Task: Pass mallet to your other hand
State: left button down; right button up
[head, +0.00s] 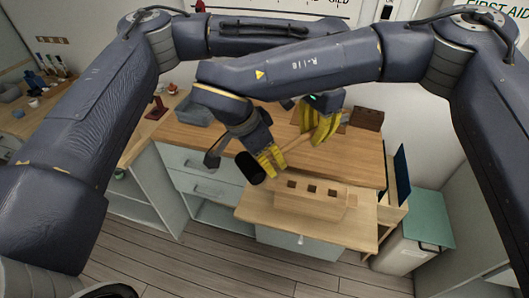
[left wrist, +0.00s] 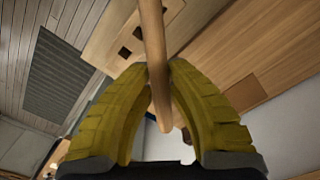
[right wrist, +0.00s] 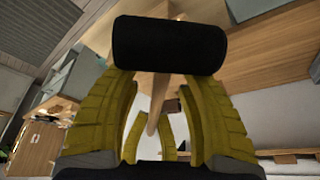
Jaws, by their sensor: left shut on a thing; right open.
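The mallet has a black cylindrical head (head: 250,168) and a light wooden handle (head: 297,145). My left gripper (head: 311,138) is shut on the handle near its far end; the handle also shows between its fingers in the left wrist view (left wrist: 153,45). My right gripper (head: 272,165) is open, with its fingers on either side of the handle close to the head. In the right wrist view the black head (right wrist: 170,45) lies across just beyond the fingertips and hides part of the handle. The mallet is held above the bench, tilted.
A wooden block with square holes (head: 310,197) sits on a pulled-out board (head: 255,215) below the grippers. The wooden worktop (head: 350,155) carries a grey box (head: 193,112) and a brown box (head: 368,118) at the back. A teal-topped cabinet (head: 415,218) stands at right.

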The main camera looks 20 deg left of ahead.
dwell(0.3)
grip_shut()
pick_arm(q)
jog(key=c, duration=1.3)
grip_release()
jog(key=shift+c, duration=0.2)
jog(key=shift+r, duration=0.1)
